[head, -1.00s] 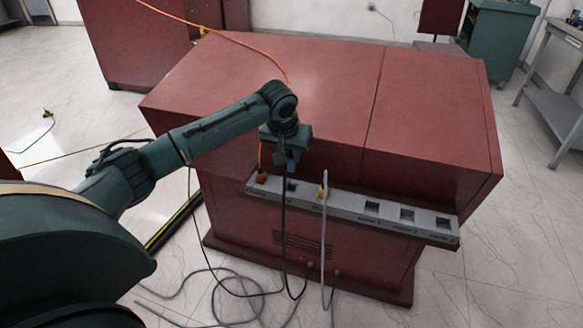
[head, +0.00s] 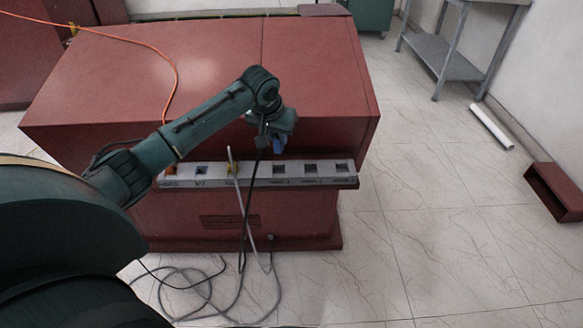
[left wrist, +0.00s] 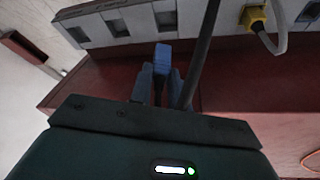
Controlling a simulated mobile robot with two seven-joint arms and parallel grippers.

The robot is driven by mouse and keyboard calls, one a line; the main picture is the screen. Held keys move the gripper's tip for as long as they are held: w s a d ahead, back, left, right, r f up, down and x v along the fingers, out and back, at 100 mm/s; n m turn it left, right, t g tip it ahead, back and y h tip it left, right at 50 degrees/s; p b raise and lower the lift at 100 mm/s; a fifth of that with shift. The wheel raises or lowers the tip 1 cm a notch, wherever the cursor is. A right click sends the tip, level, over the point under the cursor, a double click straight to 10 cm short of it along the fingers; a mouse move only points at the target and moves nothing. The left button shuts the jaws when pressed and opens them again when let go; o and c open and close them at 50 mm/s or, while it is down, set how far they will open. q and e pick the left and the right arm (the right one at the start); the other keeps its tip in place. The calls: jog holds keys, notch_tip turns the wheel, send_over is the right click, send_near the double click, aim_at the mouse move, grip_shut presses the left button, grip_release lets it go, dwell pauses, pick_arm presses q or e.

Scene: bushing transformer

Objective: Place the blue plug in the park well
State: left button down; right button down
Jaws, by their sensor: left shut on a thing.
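My left gripper (head: 277,141) is shut on the blue plug (head: 278,147), above and near the grey socket strip (head: 258,183). In the left wrist view the blue plug (left wrist: 162,62) sticks out between the gripper fingers (left wrist: 160,88), apart from the strip and pointing toward it. A dark cable hangs down by the gripper. Three empty square wells, one of them (head: 279,169) just below the gripper, are on the strip's right part. Their labels are too small to read, so I cannot tell which is the park well. My right gripper is not in view.
A yellow plug (head: 235,170) with a grey cable sits in the strip, left of the gripper. An orange plug (head: 169,169) sits at the left end, with an empty well (head: 201,170) between. The red cabinet (head: 190,75) rises behind. Loose cables lie on the floor.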

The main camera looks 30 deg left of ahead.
aim_at(276, 147)
pick_arm(q)
notch_tip(276, 147, down, 4)
jog(key=shift+a+f, duration=0.1)
jog(key=shift+f, duration=0.15)
notch_tip(276, 147, down, 4)
jog(key=shift+f, duration=0.1)
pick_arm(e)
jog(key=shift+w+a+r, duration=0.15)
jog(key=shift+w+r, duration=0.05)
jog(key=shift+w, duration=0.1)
pick_arm(q)
jog(key=c, duration=1.3)
grip_release()
jog(key=shift+c, duration=0.2)
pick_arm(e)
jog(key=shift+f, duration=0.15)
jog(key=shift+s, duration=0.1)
